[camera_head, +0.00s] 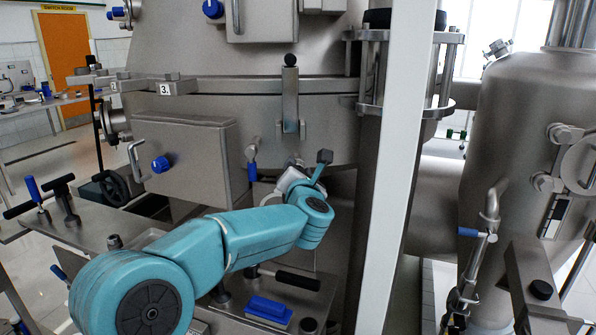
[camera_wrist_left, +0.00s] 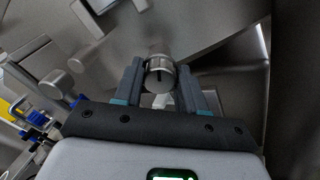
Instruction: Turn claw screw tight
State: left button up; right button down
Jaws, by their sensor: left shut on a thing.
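The claw screw (camera_wrist_left: 158,74) shows in the left wrist view as a round metal knob. It sits between the two dark fingers of my left gripper (camera_wrist_left: 160,88), which is shut on it. In the head view my left gripper (camera_head: 308,168) is at the front of the large steel separator body (camera_head: 240,105), below its seam and under the upright metal clamp (camera_head: 290,100). The screw is mostly hidden there by my gripper and arm. I cannot tell how far the screw is turned in. My right gripper is not in view.
A steel box (camera_head: 190,160) with a blue knob stands left of my left gripper. A white post (camera_head: 396,150) rises to its right. Below my arm, a steel table carries black-handled tools and a blue brush (camera_head: 268,308). A large tank (camera_head: 520,130) stands at the right.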

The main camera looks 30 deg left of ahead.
pick_arm(q)
jog(key=shift+a+r+m+p, duration=0.1)
jog(key=shift+m+p, duration=3.3)
jog(key=shift+m, duration=4.3)
jog(key=shift+a+m+p, duration=0.1)
jog(key=shift+m+p, duration=3.3)
jog(key=shift+m, duration=4.3)
jog(key=o, duration=1.1)
jog(key=shift+c, duration=0.2)
jog(key=shift+f, duration=0.2)
